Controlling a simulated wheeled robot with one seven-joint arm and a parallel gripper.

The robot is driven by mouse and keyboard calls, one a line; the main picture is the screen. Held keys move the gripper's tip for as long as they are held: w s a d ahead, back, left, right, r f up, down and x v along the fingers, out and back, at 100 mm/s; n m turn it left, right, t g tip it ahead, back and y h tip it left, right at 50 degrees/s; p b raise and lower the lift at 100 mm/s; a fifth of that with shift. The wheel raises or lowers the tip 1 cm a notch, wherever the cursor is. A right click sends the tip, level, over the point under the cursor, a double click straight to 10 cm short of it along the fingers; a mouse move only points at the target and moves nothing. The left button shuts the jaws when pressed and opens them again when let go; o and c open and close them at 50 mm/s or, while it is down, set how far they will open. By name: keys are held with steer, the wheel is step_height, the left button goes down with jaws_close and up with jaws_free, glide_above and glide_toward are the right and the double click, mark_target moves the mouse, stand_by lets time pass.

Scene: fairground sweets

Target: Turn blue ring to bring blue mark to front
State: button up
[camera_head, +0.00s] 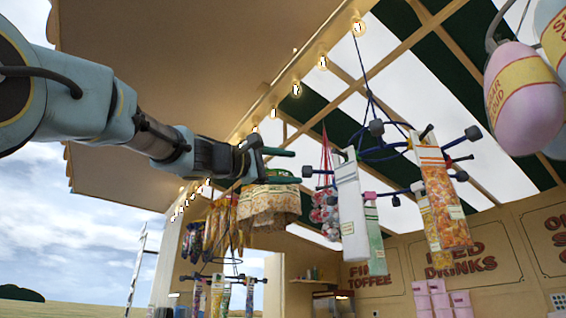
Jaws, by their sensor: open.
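The blue ring (390,191) hangs on dark blue cords under the stall roof, right of centre, with several dark-knobbed arms around it. Bags hang from it: a white striped one (350,210), an orange one (438,200) and a green one (376,240). A pink piece (369,196) shows near its front side. I cannot pick out a blue mark for certain. My gripper (284,166) is left of the ring, with its dark green fingers apart and pointing right, towards a dark knob (307,171). It looks empty; whether it touches the knob is unclear.
A cream patterned cloth piece (270,207) hangs just below my gripper. A red-corded bunch of bags (325,205) hangs behind the ring. A lower dark ring (225,277) carries more bags. A pink candyfloss bag (524,98) hangs upper right. Light bulbs line the roof edge.

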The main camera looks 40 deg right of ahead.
mark_target(303, 172)
steer(key=w+d+r+p, duration=0.1)
steer(key=d, duration=0.2)
steer(key=w+d+r+p, duration=0.1)
steer(key=d+p, duration=0.1)
steer(key=w+d+p, duration=0.1)
steer(key=d+p, duration=0.1)
steer(key=d, duration=0.1)
steer(key=shift+d+r, duration=0.35)
steer(key=shift+r, duration=0.05)
steer(key=shift+c, duration=0.3)
